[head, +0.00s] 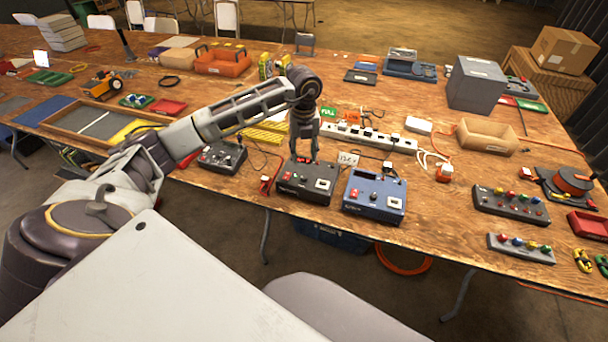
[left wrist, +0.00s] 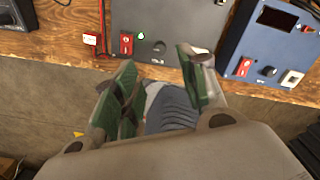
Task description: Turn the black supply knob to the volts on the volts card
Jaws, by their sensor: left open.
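The black supply (head: 306,196) is a dark box near the table's front edge. In the left wrist view its panel (left wrist: 180,22) shows a red switch, a small green light and a dark knob (left wrist: 159,47). The knob's pointer is too small to read. The white volts card (head: 348,159) stands behind the supplies; it seems to start with 12, the rest is unclear. My left gripper (head: 303,155) points down above the back of the black supply. In the wrist view its green-padded fingers (left wrist: 160,72) are apart and empty, with the knob just beyond them. My right gripper is out of view.
A blue supply (head: 375,196) with its own switch, knob and socket stands close on the right. Another dark box (head: 221,157) stands on the left. A white power strip (head: 368,137) and cables lie behind. The table's front edge is close.

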